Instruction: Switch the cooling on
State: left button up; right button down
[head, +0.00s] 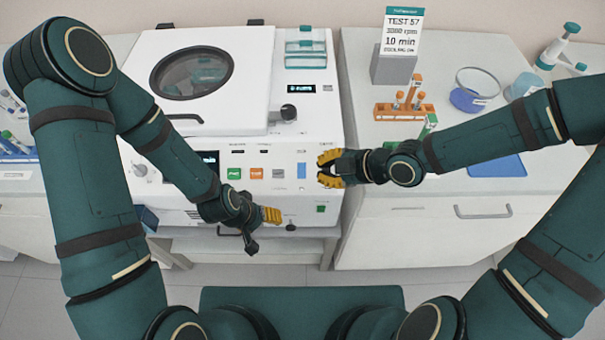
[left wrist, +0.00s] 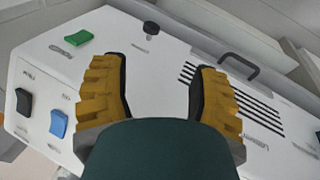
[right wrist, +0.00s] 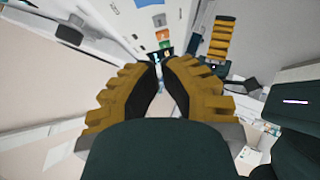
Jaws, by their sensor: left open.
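The white machine (head: 200,110) has a front panel with a green button (head: 233,173), an orange button (head: 256,173) and a blue switch (head: 301,171). In the left wrist view a dark switch (left wrist: 23,101) sits beside the blue switch (left wrist: 58,123); their labels are too small to read. The dark switch seems hidden behind my right gripper in the head view. My right gripper (head: 322,168) is partly open and empty before the panel's right end. My left gripper (head: 272,215) is open and empty, lower and further left, before the lower front. It spreads over that front in the left wrist view (left wrist: 160,75).
A green rocker (head: 320,208) and a black knob (head: 290,226) are on the lower front. The round-windowed lid (head: 190,72) is down. An orange tube rack (head: 402,111) and a test sign (head: 402,32) stand on the right counter.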

aim_at(302, 171)
jog(key=b+x, duration=0.3)
jog(key=x, duration=0.5)
jog(key=shift+f, duration=0.15)
jog(key=shift+w+d+f, duration=0.1)
jog(key=shift+w+f, duration=0.15)
jog(key=shift+f, duration=0.2)
jog(key=shift+w+d+f, duration=0.1)
jog(key=shift+w+f, duration=0.15)
jog(key=shift+f, duration=0.25)
pick_arm(q)
jog(key=shift+s+d+f, duration=0.1)
jog(key=shift+s+f, duration=0.1)
jog(key=shift+f, duration=0.45)
jog(key=shift+s+a+f, duration=0.1)
jog(key=shift+s+f, duration=0.15)
jog(key=shift+f, duration=0.35)
jog(key=shift+s+d+f, duration=0.1)
jog(key=shift+s+f, duration=0.1)
jog(key=shift+f, duration=0.45)
pick_arm(e)
jog(key=shift+w+f, duration=0.3)
jog(key=shift+f, duration=0.25)
pick_arm(q)
jog(key=shift+f, duration=0.1)
